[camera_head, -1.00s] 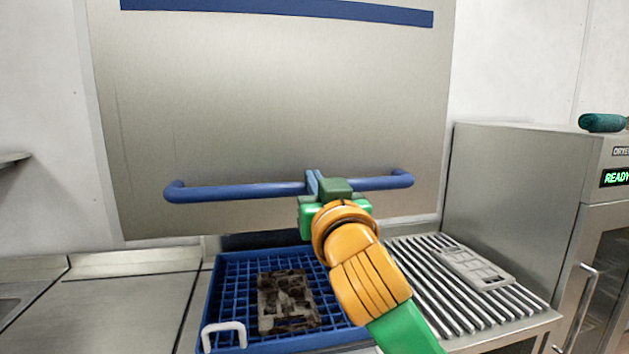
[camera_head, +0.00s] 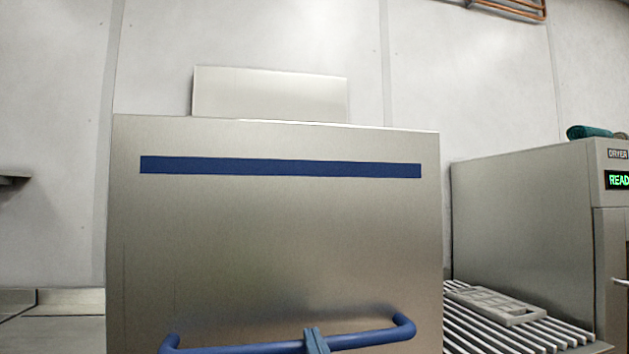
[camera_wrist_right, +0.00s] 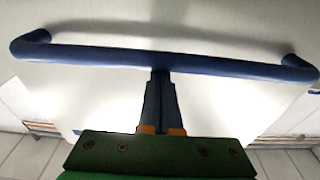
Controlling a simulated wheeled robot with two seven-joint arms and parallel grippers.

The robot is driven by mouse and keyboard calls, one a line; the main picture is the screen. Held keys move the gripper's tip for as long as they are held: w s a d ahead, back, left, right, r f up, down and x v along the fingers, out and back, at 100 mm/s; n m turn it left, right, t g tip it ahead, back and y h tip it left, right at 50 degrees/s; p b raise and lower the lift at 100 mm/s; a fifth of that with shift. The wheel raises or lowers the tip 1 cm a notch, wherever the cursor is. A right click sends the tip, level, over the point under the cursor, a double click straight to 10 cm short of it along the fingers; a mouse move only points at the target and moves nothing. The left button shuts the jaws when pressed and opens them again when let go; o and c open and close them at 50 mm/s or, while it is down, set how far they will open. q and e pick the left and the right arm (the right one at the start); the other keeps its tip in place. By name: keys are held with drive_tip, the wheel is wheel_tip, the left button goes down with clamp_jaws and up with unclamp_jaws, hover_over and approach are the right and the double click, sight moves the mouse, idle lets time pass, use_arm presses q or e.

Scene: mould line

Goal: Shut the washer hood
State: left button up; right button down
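The washer hood (camera_head: 280,240) is a big brushed-steel box front with a dark blue stripe, filling the middle of the head view. Its lower edge is below the frame. Its blue bar handle (camera_head: 372,338) runs across near the bottom of the head view, and the handle also spans the right wrist view (camera_wrist_right: 95,57). My right gripper (camera_head: 316,340) is shut on the handle near its middle; only the fingertips show in the head view. In the right wrist view the gripper's fingers (camera_wrist_right: 160,85) are close together at the bar. My left gripper is not in view.
A steel dryer (camera_head: 530,215) with a green lit display stands at the right. A slatted rack (camera_head: 470,325) beside the hood carries a grey mould plate (camera_head: 500,303). A steel counter (camera_head: 55,333) lies at the left. A steel panel (camera_head: 270,95) rises behind the hood.

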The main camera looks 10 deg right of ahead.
use_arm(q)
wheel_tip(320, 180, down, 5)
drive_tip(key=b, duration=0.4)
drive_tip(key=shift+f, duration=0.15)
use_arm(e)
wheel_tip(320, 180, down, 8)
drive_tip(key=shift+w, duration=0.15)
